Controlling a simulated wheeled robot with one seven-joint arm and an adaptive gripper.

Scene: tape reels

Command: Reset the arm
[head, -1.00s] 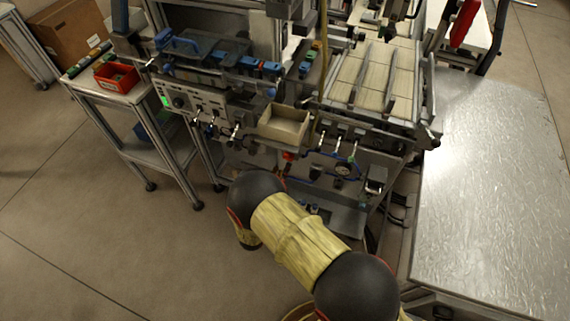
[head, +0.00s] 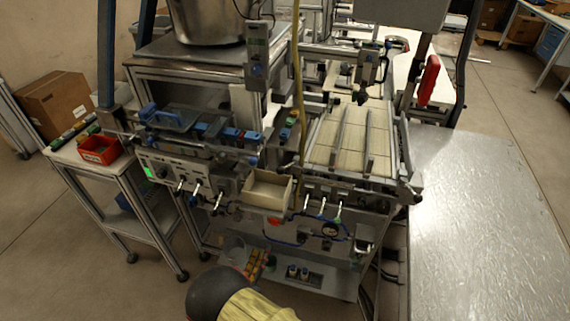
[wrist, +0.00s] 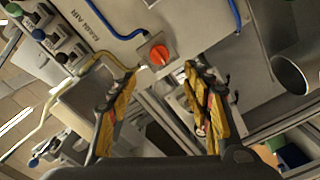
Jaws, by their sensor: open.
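My gripper (wrist: 160,70) shows in the wrist view with its two yellow-and-black fingers spread wide apart. Nothing is held between them. Behind the gap between the fingers is a machine panel with a red knob (wrist: 159,54) and the words "MAIN AIR". In the head view, only a black joint and a yellow-covered link of my arm (head: 222,295) show at the bottom edge, in front of the machine.
A workstation (head: 270,240) with levers and hoses stands ahead, with a beige open bin (head: 268,190) on its front. A side table holds a red bin (head: 100,150) at the left. A metal-topped table (head: 470,220) is at the right. Floor is clear at lower left.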

